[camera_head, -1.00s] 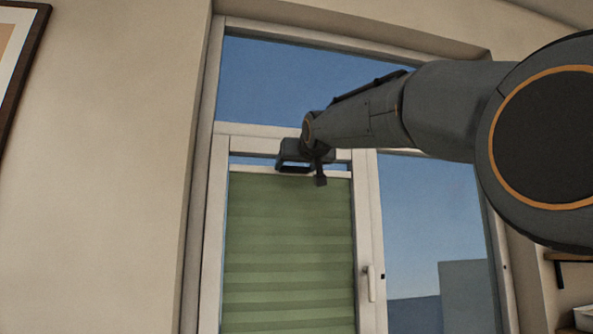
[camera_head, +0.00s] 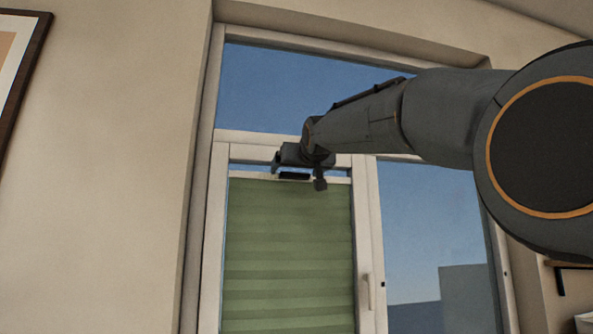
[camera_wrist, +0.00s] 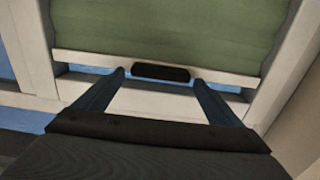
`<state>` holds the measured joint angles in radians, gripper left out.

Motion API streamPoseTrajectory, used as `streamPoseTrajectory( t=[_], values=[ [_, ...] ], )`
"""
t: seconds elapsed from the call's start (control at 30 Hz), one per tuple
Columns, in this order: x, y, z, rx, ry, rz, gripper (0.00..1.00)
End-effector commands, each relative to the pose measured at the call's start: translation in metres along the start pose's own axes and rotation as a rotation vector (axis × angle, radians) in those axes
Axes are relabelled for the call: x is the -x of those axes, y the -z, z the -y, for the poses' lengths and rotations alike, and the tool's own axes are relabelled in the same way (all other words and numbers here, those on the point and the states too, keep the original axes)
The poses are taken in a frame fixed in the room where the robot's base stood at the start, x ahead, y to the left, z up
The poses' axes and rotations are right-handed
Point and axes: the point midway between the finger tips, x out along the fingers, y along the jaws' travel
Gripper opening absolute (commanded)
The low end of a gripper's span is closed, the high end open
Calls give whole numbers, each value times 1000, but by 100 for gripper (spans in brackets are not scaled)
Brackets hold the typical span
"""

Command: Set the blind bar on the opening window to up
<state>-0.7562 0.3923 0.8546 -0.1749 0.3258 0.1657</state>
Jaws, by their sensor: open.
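The opening window has a pale frame (camera_head: 215,240) with a green pleated blind (camera_head: 288,255) in it. The pale blind bar (camera_head: 245,176) runs along the blind's top edge, close under the window's top rail, with a thin strip of sky between. It also shows in the wrist view (camera_wrist: 225,77), with a dark grip (camera_wrist: 160,73) on it. My gripper (camera_wrist: 158,78) is open, its two fingers pointing at the bar on either side of the grip. I cannot tell whether they touch it. In the head view my gripper (camera_head: 283,163) partly hides the bar.
A window handle (camera_head: 367,291) is on the right side of the opening window's frame. A fixed pane (camera_head: 420,230) lies to the right and another pane (camera_head: 280,85) above. A picture frame (camera_head: 22,80) hangs at left. A shelf (camera_head: 565,264) is at lower right.

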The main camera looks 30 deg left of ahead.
Motion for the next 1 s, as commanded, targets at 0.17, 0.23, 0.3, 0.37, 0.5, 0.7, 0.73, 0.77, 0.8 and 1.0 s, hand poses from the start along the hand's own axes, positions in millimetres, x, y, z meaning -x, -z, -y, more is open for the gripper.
streamPoseTrajectory(
  t=[0.17, 0.23, 0.3, 0.37, 0.5, 0.7, 0.73, 0.77, 0.8, 1.0],
  values=[
    [11, -1, 0, 1, 0, -1, 89],
    [20, -2, 0, 1, 0, 0, 89],
    [30, -2, 0, 0, 1, -1, 89],
    [39, -2, 0, 0, 1, -2, 89],
    [58, -2, 0, 1, 0, -2, 89],
    [74, -1, 0, 0, 0, 0, 89],
    [75, -1, 0, 0, 0, 0, 89],
    [76, -1, 0, 0, 0, 0, 89],
    [77, -1, 0, 0, 0, 0, 89],
    [77, 0, 0, 0, 0, 0, 89]
  ],
)
